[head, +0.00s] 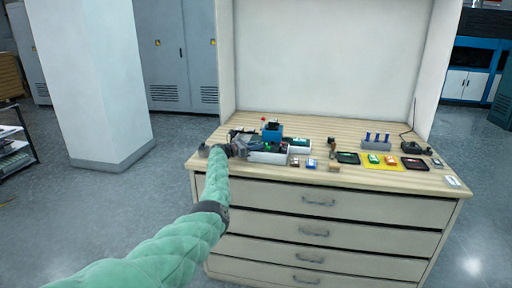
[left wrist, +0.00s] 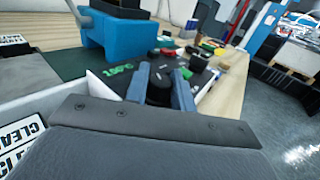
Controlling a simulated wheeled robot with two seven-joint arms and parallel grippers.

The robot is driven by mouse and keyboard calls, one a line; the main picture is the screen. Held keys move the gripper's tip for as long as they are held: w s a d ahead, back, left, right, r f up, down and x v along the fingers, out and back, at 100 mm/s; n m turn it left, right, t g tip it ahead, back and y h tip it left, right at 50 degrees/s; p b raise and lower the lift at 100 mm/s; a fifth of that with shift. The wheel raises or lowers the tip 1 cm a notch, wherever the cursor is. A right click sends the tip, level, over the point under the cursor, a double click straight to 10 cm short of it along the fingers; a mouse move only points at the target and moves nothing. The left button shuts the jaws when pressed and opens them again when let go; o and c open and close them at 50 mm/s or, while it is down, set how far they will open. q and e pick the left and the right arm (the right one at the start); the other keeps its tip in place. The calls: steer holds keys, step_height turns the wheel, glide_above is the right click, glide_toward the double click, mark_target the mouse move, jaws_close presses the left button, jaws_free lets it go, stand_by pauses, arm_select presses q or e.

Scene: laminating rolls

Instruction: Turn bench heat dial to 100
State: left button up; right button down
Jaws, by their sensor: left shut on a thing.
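In the left wrist view a black round dial (left wrist: 159,88) stands on a dark panel (left wrist: 128,72). My left gripper (left wrist: 160,84) has its two blue-grey fingers around the dial, one on each side, and is shut on it. A green display (left wrist: 118,70) beside the dial appears to read 150°C. In the head view my left gripper (head: 240,150) reaches the left side of the bench (head: 330,196). The dial is too small to make out there. Any pointer or scale on the dial is hidden or blurred. My right gripper is not in view.
A blue device (left wrist: 137,38) stands behind the panel, and it also shows in the head view (head: 271,132). A yellow mat (head: 383,166) with small items, a rack of blue-topped items (head: 376,142) and several small objects occupy the bench's right half. The bench's rear strip is mostly clear.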

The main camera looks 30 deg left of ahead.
arm_select(q)
steer(key=o, duration=0.9)
steer(key=shift+s+a, duration=0.4)
steer(key=shift+s, duration=0.05)
steer(key=b+v, duration=0.1)
steer(key=v, duration=0.5)
steer(key=shift+a+f, duration=0.1)
steer(key=shift+s+a, duration=0.1)
steer(key=shift+s, duration=0.15)
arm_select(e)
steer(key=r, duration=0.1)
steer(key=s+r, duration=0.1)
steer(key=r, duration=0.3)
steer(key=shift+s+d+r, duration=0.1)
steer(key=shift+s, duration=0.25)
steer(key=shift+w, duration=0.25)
